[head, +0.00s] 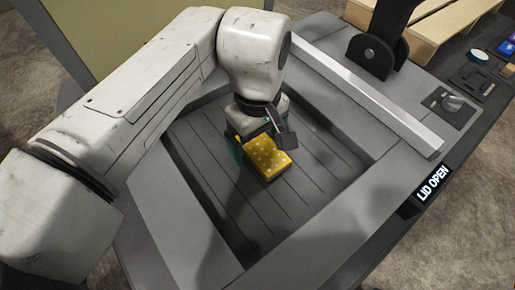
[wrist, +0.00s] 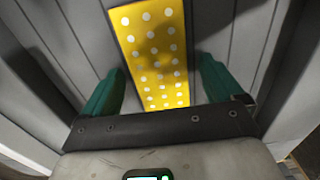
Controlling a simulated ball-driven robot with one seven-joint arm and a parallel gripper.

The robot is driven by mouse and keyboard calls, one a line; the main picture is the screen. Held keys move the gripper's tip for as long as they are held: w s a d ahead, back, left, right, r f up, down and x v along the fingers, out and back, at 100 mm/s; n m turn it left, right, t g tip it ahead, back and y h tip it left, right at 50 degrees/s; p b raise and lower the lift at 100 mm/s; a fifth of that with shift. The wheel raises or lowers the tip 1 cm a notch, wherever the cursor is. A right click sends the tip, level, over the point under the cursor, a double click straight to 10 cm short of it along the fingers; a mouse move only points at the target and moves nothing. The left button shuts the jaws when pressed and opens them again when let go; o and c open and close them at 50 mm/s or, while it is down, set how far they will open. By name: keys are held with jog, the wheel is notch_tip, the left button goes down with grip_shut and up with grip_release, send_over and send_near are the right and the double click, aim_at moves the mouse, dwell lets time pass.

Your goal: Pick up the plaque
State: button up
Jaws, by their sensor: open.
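The plaque (head: 268,158) is a yellow block with white dots, lying on the grooved dark floor of a sunken bay in the console. My gripper (head: 256,141) is right over it, pointing down. In the wrist view the plaque (wrist: 155,50) runs lengthwise between my two green fingers (wrist: 157,85). The fingers are open, with a gap on each side of the plaque. Its near end is hidden behind the gripper body. I cannot tell how far the fingertips are above the floor.
The bay has raised grey rims (head: 185,235) on its sides. A light bar (head: 365,92) lies along the right rim. A wooden pallet (head: 450,25) is at the top right.

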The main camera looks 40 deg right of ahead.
jog(key=c, duration=1.2)
jog(key=shift+r, duration=0.2)
